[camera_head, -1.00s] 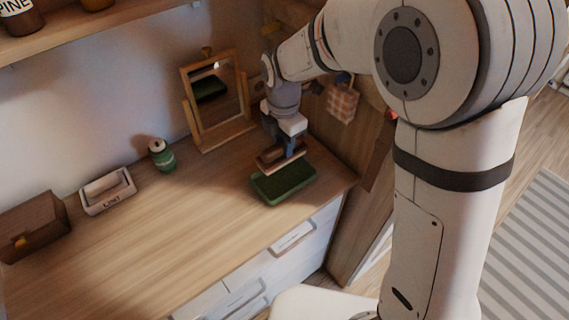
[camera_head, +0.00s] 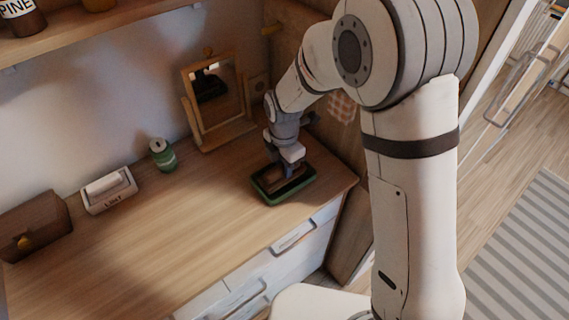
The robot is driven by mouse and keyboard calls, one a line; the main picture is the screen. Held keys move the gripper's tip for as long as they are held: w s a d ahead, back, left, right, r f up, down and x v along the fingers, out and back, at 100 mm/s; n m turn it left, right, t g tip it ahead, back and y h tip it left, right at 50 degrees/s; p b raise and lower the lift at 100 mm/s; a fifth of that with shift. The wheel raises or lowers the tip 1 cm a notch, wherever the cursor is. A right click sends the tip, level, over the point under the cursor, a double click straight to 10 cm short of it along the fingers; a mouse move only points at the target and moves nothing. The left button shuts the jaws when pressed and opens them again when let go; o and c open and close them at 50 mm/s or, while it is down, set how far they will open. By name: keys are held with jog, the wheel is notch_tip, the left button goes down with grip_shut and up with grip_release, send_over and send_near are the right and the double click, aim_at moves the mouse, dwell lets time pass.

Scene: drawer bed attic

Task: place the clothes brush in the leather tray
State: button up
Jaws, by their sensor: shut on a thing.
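The clothes brush (camera_head: 284,181) is a brown wooden block, seen small and partly hidden by my gripper. The leather tray (camera_head: 268,199) is dark green with a low rim and lies on the dresser top near its right end. My gripper (camera_head: 288,170) points down over the tray and is shut on the brush. The brush is within the tray's outline, low down. I cannot tell whether it touches the tray floor.
A tilting mirror (camera_head: 217,106) stands behind the tray. A green jar (camera_head: 162,155), a lint box (camera_head: 109,190) and a brown box (camera_head: 34,226) stand along the wall to the left. The front middle of the dresser top (camera_head: 150,250) is clear.

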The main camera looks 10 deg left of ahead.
jog(key=o, duration=0.9)
jog(key=shift+o, duration=0.2)
notch_tip(320, 180, up, 12)
